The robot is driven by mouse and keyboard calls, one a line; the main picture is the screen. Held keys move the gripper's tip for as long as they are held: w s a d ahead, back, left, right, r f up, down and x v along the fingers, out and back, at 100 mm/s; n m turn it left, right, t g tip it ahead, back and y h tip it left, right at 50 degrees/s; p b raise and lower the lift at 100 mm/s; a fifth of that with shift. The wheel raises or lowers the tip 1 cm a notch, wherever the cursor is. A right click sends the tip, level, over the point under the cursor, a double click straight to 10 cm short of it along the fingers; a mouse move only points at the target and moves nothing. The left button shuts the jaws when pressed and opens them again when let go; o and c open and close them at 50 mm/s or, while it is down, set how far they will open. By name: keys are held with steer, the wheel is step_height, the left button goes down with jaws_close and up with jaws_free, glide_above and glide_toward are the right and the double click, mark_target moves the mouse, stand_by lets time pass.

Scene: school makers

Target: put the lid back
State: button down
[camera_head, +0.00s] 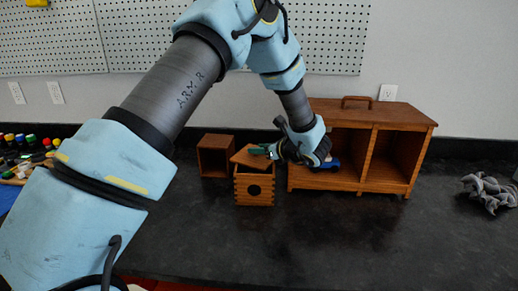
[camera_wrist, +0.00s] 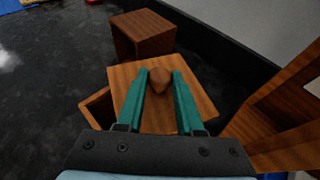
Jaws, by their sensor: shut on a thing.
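The lid looks turned or tilted against the box. My gripper (camera_head: 262,151) reaches in from the right with green fingers. In the wrist view, the fingers stand either side of the lid's round knob (camera_wrist: 159,80) and are shut on it. There the lid (camera_wrist: 130,80) covers most of the box, and a corner of the box (camera_wrist: 97,106) shows at the left. Whether the lid touches the rim cannot be told.
A small open wooden cube (camera_head: 215,157) stands behind and left of the box. A large wooden cabinet (camera_head: 400,115) with open compartments stands close on the right. A grey twisted object (camera_head: 488,192) lies far right. The front counter (camera_head: 330,235) is clear.

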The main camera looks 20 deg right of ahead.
steer(key=c, duration=0.5)
jaws_free()
steer(key=shift+f, duration=0.1)
steer(key=shift+c, duration=0.2)
steer(key=b+v, duration=0.3)
steer(key=v, duration=0.9)
steer(key=w+a+f+n+g+y, duration=0.1)
steer(key=a+n+g, duration=0.4)
steer(key=a, duration=0.7)
steer(key=w+a+f+n+g+y, duration=0.1)
steer(key=a+f+n+g+y, duration=0.15)
steer(key=a+n, duration=0.6)
steer(key=s+a+n+g+h, duration=0.2)
steer(key=s+a+n+h, duration=0.1)
steer(key=a+n, duration=0.6)
steer(key=s+a+n+g+h, duration=0.2)
steer(key=s+a+n+h, duration=0.1)
steer(key=a+n, duration=0.6)
steer(key=shift+s+a+r+h, duration=0.2)
steer(key=shift+s+a+h, duration=0.05)
steer(key=shift+a+h, duration=0.55)
